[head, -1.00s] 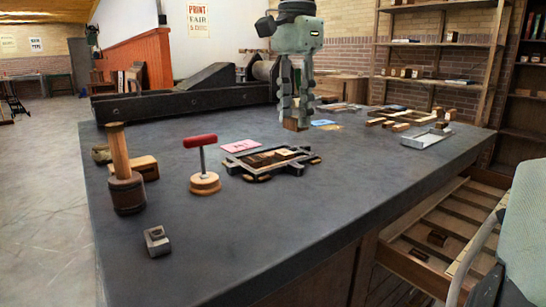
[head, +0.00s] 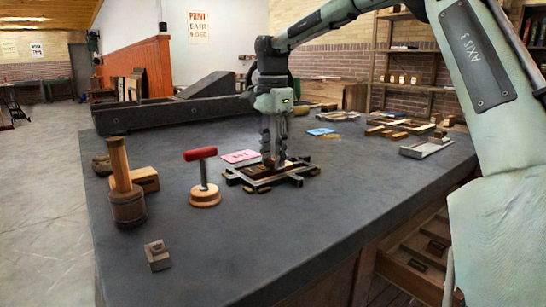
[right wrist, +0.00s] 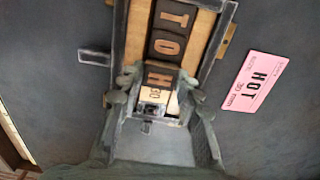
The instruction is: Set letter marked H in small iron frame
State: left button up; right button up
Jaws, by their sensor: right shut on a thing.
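The small iron frame (head: 238,179) lies on the dark bench top; its rim also shows in the right wrist view (right wrist: 118,40). Inside it are dark blocks lettered T (right wrist: 174,15) and O (right wrist: 166,46), beside pale wooden strips. My right gripper (head: 274,163) points down over the frame. In the right wrist view its fingers (right wrist: 156,90) are shut on the block marked H (right wrist: 158,74), in line with and close to the O. I cannot tell whether the H block rests on the frame's floor. My left gripper is out of view.
A red-handled tool (head: 204,180), a wooden mallet (head: 124,185) and a small metal block (head: 158,255) stand to the left. Wooden pieces and a metal tray (head: 426,147) lie at the right.

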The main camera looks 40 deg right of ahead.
aim_at(273, 160)
jog(key=shift+f, duration=0.4)
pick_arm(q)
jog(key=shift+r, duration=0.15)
pick_arm(e)
jog(key=shift+f, duration=0.1)
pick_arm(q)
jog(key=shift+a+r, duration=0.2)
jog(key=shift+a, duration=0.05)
pick_arm(e)
jog(key=o, duration=0.8)
jog(key=shift+o, duration=0.2)
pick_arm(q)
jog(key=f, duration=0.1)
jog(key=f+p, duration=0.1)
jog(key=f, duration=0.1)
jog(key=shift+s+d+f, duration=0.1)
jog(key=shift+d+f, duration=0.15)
pick_arm(e)
notch_tip(273, 160, up, 12)
